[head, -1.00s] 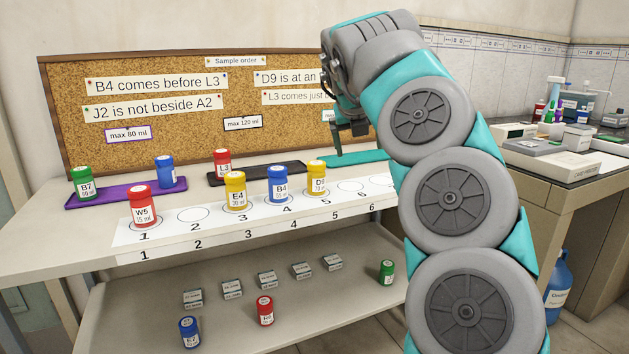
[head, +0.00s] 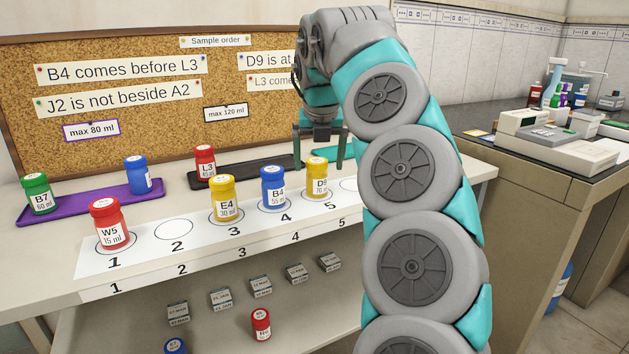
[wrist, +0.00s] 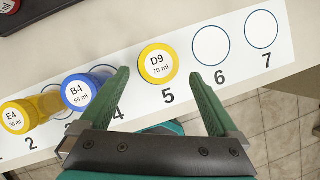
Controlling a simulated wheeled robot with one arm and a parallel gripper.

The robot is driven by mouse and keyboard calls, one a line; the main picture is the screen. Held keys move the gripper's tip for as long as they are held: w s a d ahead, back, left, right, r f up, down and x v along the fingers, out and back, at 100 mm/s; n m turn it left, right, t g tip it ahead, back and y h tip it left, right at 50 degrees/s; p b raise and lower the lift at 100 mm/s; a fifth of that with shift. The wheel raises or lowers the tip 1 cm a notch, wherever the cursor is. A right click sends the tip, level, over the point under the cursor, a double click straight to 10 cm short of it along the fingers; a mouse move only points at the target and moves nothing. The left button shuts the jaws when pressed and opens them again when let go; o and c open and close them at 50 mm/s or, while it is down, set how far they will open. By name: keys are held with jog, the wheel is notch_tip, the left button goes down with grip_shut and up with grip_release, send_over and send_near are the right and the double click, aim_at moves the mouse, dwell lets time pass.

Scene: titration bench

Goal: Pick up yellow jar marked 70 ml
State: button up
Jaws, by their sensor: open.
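The yellow jar D9 (head: 317,178) stands upright on circle 5 of the numbered strip; its label starts with 70. In the wrist view its lid (wrist: 157,62) reads D9, 70 ml. My gripper (head: 325,165) is open and empty, pointing down over the strip near the jar. In the wrist view the gripper fingers (wrist: 161,78) lie on either side of the D9 jar, apart from it; the left finger is close to the blue jar B4 (wrist: 78,93). I cannot tell the height above the lid.
B4 (head: 272,187) stands on circle 4, yellow E4 (head: 224,199) on 3 and red W5 (head: 109,225) on 1. Circles 6 (wrist: 211,46) and 7 (wrist: 261,30) are empty. Red L3 (head: 205,163) is on a black tray behind; a purple tray (head: 99,206) is at left.

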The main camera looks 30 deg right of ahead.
aim_at(317, 179)
jog(key=shift+x, duration=3.15)
jog(key=shift+a, duration=0.2)
jog(key=shift+c, duration=0.4)
jog(key=c, duration=1.4)
jog(key=shift+c, duration=0.2)
